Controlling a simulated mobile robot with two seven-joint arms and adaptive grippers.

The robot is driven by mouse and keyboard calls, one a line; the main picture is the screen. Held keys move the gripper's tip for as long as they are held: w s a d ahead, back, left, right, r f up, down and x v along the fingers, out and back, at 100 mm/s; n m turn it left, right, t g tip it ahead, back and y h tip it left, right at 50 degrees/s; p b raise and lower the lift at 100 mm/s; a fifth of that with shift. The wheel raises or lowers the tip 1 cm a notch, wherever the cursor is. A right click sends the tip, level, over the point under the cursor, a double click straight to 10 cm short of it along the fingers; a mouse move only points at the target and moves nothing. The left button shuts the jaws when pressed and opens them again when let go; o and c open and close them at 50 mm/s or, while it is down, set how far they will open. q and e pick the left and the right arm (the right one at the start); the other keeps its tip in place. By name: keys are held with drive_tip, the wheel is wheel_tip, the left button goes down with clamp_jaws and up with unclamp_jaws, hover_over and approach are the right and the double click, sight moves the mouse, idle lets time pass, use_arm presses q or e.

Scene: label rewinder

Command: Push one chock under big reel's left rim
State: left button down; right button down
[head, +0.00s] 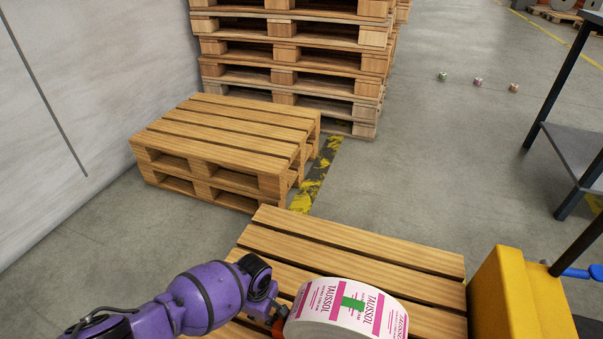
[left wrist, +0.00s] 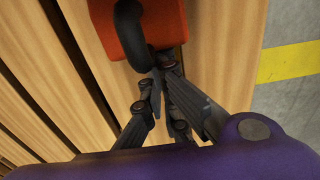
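The big reel (head: 345,309), white with pink print and a green patch, lies on a wooden pallet (head: 440,290) at the bottom of the head view. An orange chock (head: 279,326) is at its left rim, mostly cut off or hidden there. In the left wrist view the chock (left wrist: 170,22) has a black loop handle (left wrist: 128,25) and sits on the slats. My left gripper (left wrist: 160,62) has its fingertips close together at the handle's lower end. I cannot tell whether they grip it. The reel is outside the wrist view. My right gripper is not in view.
A low stack of pallets (head: 225,140) stands by the wall, with a tall pallet stack (head: 290,50) behind. A yellow block (head: 515,300) is right of the reel, near a dark-framed table (head: 575,150). Small rolls (head: 477,82) lie on the open floor.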

sight(275, 323)
use_arm(q)
drive_tip(key=shift+s+d+f, duration=0.1)
drive_tip(key=shift+s+d, duration=0.3)
drive_tip(key=shift+d, duration=0.4)
drive_tip(key=shift+s+d, duration=0.1)
drive_tip(key=shift+d, duration=0.2)
drive_tip(key=shift+s+d, duration=0.1)
drive_tip(key=shift+d, duration=0.15)
drive_tip(key=shift+s+d+p, duration=0.1)
drive_tip(key=shift+d+p, duration=0.2)
drive_tip(key=shift+s+d, duration=0.1)
drive_tip(key=shift+d, duration=0.1)
drive_tip(key=shift+w+a+r+p, duration=0.35)
drive_tip(key=shift+a+r+p, duration=0.05)
drive_tip(key=shift+a, duration=0.2)
drive_tip(key=shift+w+a+r+p, duration=0.15)
drive_tip(key=shift+a+r, duration=0.05)
drive_tip(key=shift+a, duration=0.3)
drive_tip(key=shift+w+a+r+p, duration=0.15)
drive_tip(key=shift+w+a+r, duration=0.1)
drive_tip(key=shift+a, duration=0.25)
drive_tip(key=shift+w+a+r+p, duration=0.1)
drive_tip(key=shift+a+r+p, duration=0.1)
drive_tip(key=shift+a, duration=0.3)
